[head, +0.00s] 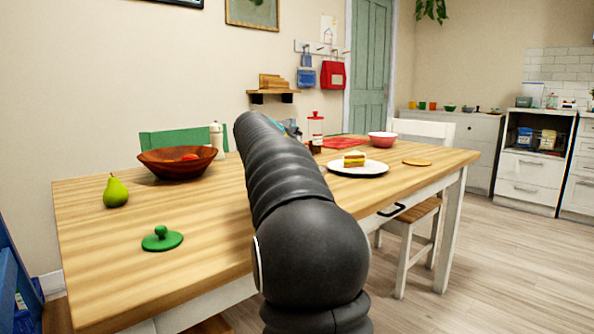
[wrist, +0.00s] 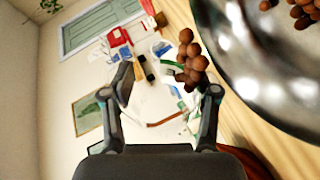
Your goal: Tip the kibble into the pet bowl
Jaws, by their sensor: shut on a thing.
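In the wrist view, which is turned on its side, my gripper (wrist: 168,88) has its fingers on either side of a pale, partly see-through container (wrist: 150,103). Its exact shape is hard to tell. A clump of brown kibble balls (wrist: 190,62) shows near its far end, towards the bowl. The shiny metal pet bowl (wrist: 245,55) fills the upper right, close to the camera, with more kibble (wrist: 303,12) inside. In the head view my arm hides the gripper, the container and the pet bowl.
The wooden table (head: 215,215) holds a brown bowl (head: 165,165), a pear (head: 116,191), a green lid (head: 161,240), a sandwich plate (head: 372,170), a red-topped jar (head: 315,130) and a red bowl (head: 382,139). The table's front left is mostly clear.

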